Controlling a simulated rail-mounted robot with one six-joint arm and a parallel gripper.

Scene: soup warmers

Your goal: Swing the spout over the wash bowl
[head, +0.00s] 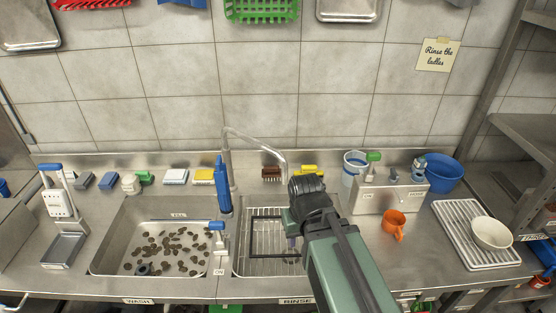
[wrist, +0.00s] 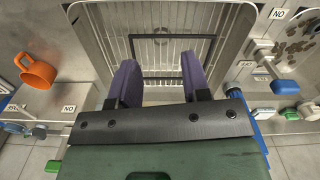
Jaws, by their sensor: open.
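The metal spout (head: 258,138) rises from behind the two bowls and arches to the right, its end over the back of the rinse bowl side. The wash bowl (head: 112,225) is the left basin, with many small brown bits on its floor. The rinse bowl (wrist: 100,50) is the right basin, with a wire rack in it. My gripper (head: 291,243) is over the rinse bowl, in front of the spout and apart from it. In the wrist view its two purple fingers (wrist: 160,80) are spread with nothing between them. The spout is not clearly seen in the wrist view.
A blue upright handle (head: 223,185) stands beside the spout's riser. A blue-topped lever (head: 217,228) stands between the bowls. An orange cup (head: 394,223), a metal box (head: 385,199) and a draining tray (head: 463,228) are to the right. Sponges line the back ledge.

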